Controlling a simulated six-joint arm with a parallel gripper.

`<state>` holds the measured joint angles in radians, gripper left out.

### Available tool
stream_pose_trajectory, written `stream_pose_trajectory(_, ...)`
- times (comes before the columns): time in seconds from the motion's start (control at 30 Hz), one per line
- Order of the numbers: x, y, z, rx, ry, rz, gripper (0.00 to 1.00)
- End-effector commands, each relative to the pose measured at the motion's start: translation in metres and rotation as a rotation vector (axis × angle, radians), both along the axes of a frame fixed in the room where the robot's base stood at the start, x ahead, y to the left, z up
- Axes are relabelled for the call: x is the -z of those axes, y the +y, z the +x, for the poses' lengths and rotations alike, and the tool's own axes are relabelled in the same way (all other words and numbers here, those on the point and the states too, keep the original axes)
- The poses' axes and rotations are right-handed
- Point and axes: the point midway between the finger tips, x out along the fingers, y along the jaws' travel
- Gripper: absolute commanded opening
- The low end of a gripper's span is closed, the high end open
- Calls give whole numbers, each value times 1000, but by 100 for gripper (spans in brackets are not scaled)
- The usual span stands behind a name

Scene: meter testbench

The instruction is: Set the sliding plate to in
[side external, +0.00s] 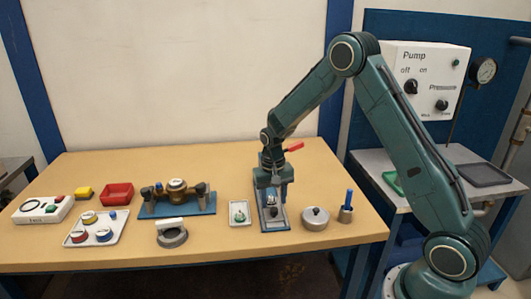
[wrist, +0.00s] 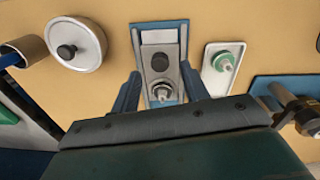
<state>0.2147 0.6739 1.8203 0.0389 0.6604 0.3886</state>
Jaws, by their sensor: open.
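The sliding plate (wrist: 160,60) is a grey strip on a blue-edged base, with a dark round knob and a metal fitting on it. In the side view the blue-edged base (side external: 275,225) stands on the table right of centre, partly hidden by my gripper. My gripper (side external: 272,190) points down over it. In the wrist view the two blue fingers of my gripper (wrist: 160,80) are apart, one on each side of the plate, with nothing seen held between them. I cannot tell whether the fingers touch the plate.
A small white tray (side external: 232,221) with a green-based part sits close on the left. A round lidded pot (side external: 315,222) and a cup with a blue handle (side external: 346,213) stand on the right. A red lever (side external: 294,147) shows behind my gripper. A brass meter on a blue stand (side external: 177,210) is farther left.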

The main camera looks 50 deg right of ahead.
Motion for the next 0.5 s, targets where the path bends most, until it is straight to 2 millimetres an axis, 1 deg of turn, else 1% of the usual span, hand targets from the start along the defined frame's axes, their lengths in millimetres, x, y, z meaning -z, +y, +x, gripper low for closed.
stream_pose_trajectory(0.03,7,0,-1,0,2,0,45)
stream_pose_trajectory(0.2,25,-1,-1,0,2,0,45)
stream_pose_trajectory(0.33,31,-1,-1,0,-1,-1,45)
stream_pose_trajectory(0.5,34,-1,-1,0,-1,-1,45)
